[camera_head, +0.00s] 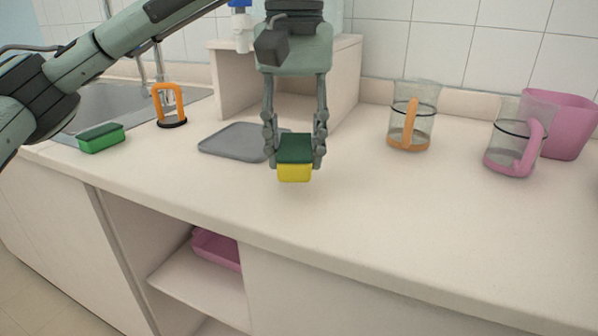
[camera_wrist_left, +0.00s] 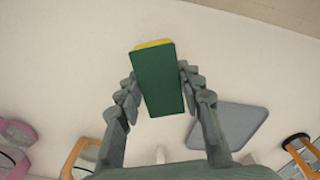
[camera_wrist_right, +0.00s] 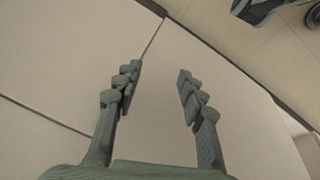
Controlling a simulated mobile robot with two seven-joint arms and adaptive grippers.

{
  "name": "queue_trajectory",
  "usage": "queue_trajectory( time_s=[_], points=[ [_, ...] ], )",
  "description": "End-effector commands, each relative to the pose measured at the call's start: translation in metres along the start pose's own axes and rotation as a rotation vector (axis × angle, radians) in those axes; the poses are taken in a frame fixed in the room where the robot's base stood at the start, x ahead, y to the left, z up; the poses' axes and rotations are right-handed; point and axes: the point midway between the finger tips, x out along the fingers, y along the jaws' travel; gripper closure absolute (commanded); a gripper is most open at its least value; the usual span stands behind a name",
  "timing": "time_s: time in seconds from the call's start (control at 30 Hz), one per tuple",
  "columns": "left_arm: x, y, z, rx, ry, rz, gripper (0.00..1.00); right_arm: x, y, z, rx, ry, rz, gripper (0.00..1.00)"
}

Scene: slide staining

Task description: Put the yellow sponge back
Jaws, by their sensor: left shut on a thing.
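The yellow sponge (camera_head: 294,173) has a dark green scouring top and is held between the fingers of my left gripper (camera_head: 294,152). It is above the counter, in front of the grey mat, in the head view. In the left wrist view the sponge (camera_wrist_left: 158,80) shows mostly its green side, with a yellow edge, and both fingers of the left gripper (camera_wrist_left: 157,85) press its sides. My right gripper (camera_wrist_right: 158,75) shows only in the right wrist view. Its fingers are apart with nothing between them, in front of pale cabinet fronts.
A green sponge (camera_head: 101,138) lies by the sink (camera_head: 90,100), next to an orange-handled tool (camera_head: 169,105). A grey mat (camera_head: 232,140) lies behind my left gripper. An orange-handled jug (camera_head: 408,125), a pink-handled jug (camera_head: 512,148) and a pink bin (camera_head: 572,125) stand right. A pink tray (camera_head: 217,248) is on the shelf below.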

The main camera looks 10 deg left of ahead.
Motion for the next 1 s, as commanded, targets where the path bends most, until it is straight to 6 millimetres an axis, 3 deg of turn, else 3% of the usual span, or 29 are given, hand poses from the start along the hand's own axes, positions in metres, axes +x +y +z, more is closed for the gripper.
queue_trajectory(
  time_s=[0.23,0.47,0.9,0.93,1.0],
  points=[
    [0.014,0.004,-0.009,0.000,0.000,-0.002,0.86,0.002,0.001,0.000,0.001,0.000,0.000,0.60],
    [0.045,0.004,-0.008,-0.001,0.000,-0.001,0.86,0.007,0.001,0.001,0.003,0.002,-0.001,0.60],
    [0.050,0.004,-0.008,-0.001,0.001,0.000,0.86,0.007,0.000,-0.001,0.001,0.002,0.000,0.60],
    [0.049,0.004,-0.008,-0.001,0.001,0.000,0.61,0.004,0.001,-0.003,0.001,0.005,0.000,0.60],
    [0.049,0.004,-0.008,-0.001,0.001,0.000,0.52,0.000,0.001,-0.006,0.001,0.011,0.000,0.60]
  ],
)
